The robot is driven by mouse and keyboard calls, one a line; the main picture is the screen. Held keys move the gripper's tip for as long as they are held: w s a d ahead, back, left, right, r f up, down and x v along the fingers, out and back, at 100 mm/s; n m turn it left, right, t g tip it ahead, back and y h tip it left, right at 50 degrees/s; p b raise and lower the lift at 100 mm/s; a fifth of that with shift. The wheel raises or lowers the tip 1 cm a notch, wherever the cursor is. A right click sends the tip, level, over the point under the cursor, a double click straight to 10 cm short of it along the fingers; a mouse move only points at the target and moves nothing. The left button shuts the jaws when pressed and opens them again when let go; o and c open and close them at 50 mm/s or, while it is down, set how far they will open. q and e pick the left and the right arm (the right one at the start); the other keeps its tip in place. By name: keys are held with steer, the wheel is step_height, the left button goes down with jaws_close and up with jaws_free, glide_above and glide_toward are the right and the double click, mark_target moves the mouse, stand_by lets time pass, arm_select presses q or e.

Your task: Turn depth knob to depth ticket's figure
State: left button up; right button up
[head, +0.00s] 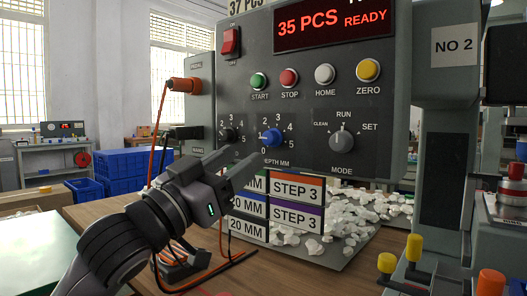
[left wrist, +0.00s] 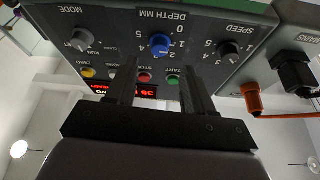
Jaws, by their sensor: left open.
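The blue depth knob (head: 270,137) sits on the dark control panel above the label DEPTH MM, with a scale around it. It also shows in the left wrist view (left wrist: 159,44); its exact setting is too small to read. My left gripper (head: 246,157) is open and empty, just below the knob in the head view. In the left wrist view its two fingers (left wrist: 158,70) are spread either side of the knob's line, apart from it. Ticket cards (head: 296,187) below the panel read STEP 3 and 20 MM (head: 247,228); my gripper hides some figures. My right gripper is not in view.
The black speed knob (head: 228,135) is close to the left of the depth knob. The mode knob (head: 342,140) is to the right, and push buttons (head: 289,78) are above. An orange plug and cable (head: 184,85) stick out at the left. White pieces (head: 350,215) lie below.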

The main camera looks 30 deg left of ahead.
mark_target(267, 140)
arm_select(q)
steer(key=shift+p+x, duration=0.6)
steer(key=shift+x, duration=2.45)
jaws_close()
